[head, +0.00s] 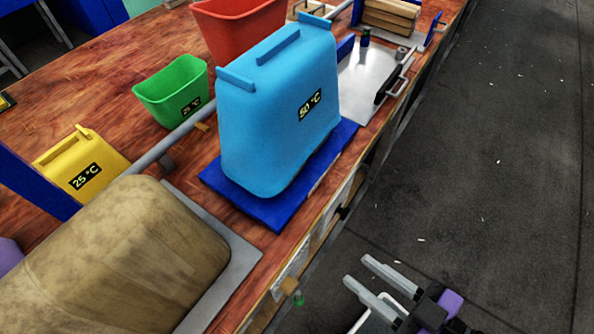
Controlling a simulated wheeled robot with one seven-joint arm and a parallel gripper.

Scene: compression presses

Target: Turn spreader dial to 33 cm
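No dial marked as the spreader dial or with cm readings can be made out in the head view. A small green knob-like part (297,299) sits on the front edge of the workbench, low in the picture; I cannot tell whether it is the dial or how it is turned. My gripper (356,270) is at the bottom right, over the dark floor. Its two grey fingers point up and left, apart, with nothing between them. It is to the right of the green part and not touching it.
A blue container labelled 50 °C (275,115) stands on a blue plate (275,213) on the wooden bench (105,85). Green (172,92), yellow (80,165) and red (238,28) containers stand behind. A large brown block (120,260) fills the lower left. The floor (480,150) is clear.

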